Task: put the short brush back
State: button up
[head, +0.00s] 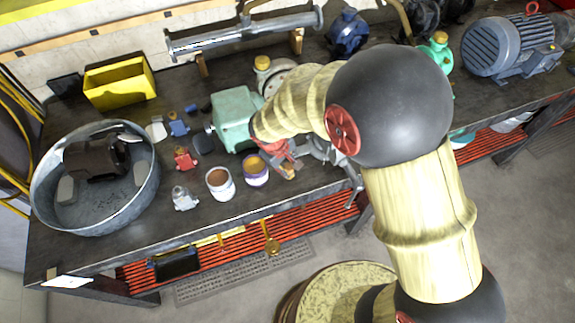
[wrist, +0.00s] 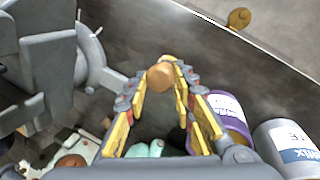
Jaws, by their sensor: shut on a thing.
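My gripper (wrist: 160,88) is shut on the short brush, whose round wooden end (wrist: 160,76) shows between the fingertips in the wrist view. The rest of the brush is hidden by the fingers. In the head view my gripper (head: 284,163) is low over the workbench, right of the paint cans, with a small tan piece (head: 288,173) at its tip. The purple-labelled can (head: 255,172) is close beside it; this can also shows in the wrist view (wrist: 230,112). A white can with a brown inside (head: 219,184) stands further left.
A round metal tub (head: 148,190) holding a dark motor stands at the bench's left end. A yellow bin (head: 120,84) and a green motor (head: 234,118) are behind the cans. Small parts lie between. The bench's front edge is near my gripper.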

jog(key=shift+f, duration=0.1)
jog(key=o, duration=1)
jog(key=p+v, duration=0.2)
jog(key=v, duration=1)
jog(key=s+d+r+m+y, duration=0.1)
jog(key=s+d+r+m, duration=0.35)
jog(key=d+r, duration=0.6)
jog(key=s+d+r+m+t, duration=0.1)
jog(key=s+d+r, duration=0.1)
jog(key=s+r, duration=0.1)
jog(key=s+d+r+m+t+y, duration=0.1)
jog(key=s+d+r, duration=0.1)
jog(key=s, duration=0.3)
jog(key=s+d+r+m+t, duration=0.1)
jog(key=s+d+r+m, duration=0.1)
jog(key=s, duration=0.3)
jog(key=shift+d+r, duration=0.2)
jog(key=shift+r, duration=0.25)
jog(key=shift+d+r, duration=0.2)
jog(key=shift+r, duration=0.25)
